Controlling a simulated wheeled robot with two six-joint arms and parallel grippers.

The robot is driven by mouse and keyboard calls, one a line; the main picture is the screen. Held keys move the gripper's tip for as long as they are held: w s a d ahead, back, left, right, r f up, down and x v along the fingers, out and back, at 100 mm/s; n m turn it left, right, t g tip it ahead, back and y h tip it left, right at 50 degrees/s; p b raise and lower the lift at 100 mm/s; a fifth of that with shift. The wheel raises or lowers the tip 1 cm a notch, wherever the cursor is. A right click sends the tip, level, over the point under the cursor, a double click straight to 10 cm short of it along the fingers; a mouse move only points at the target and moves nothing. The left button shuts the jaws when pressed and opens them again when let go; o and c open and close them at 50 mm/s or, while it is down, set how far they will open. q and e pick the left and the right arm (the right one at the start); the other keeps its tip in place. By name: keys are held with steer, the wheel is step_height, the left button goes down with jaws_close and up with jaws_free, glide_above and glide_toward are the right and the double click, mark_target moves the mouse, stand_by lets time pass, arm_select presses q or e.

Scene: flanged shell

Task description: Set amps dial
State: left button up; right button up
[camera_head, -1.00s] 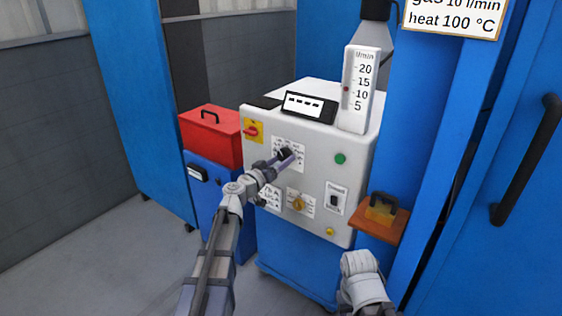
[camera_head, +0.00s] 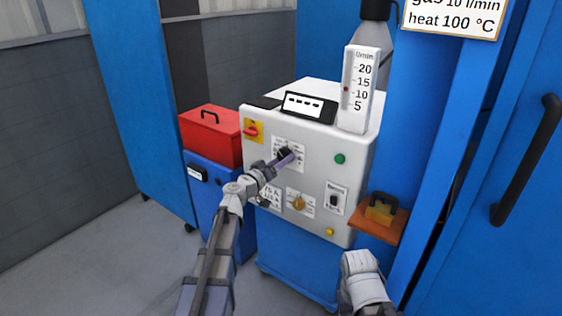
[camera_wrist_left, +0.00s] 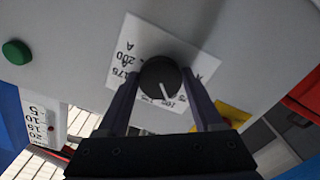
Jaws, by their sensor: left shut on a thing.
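The amps dial is a round black knob (camera_wrist_left: 160,80) with a white pointer line, set on a white scale plate (camera_wrist_left: 135,50) marked with A and numbers such as 175 and 200. In the head view the plate (camera_head: 299,148) sits on the upper front of the grey welder panel (camera_head: 318,165). My left gripper (camera_head: 287,156) is at the dial, and its two fingers are shut on the knob from both sides. In the wrist view the pointer slants toward the lower right. Part of the scale is hidden by the knob and fingers. My right arm (camera_head: 362,280) shows at the bottom; its fingers cannot be made out.
A red toolbox (camera_head: 210,135) stands left. An orange shelf (camera_head: 378,222) juts out right.

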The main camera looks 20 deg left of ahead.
arm_select(q)
steer(key=shift+d+r+n, duration=0.1)
steer(key=shift+n, duration=2.1)
steer(key=o, duration=1.4)
steer(key=shift+c, duration=0.2)
steer(key=shift+s, duration=0.1)
steer(key=v, duration=0.7)
steer(key=shift+s, duration=0.3)
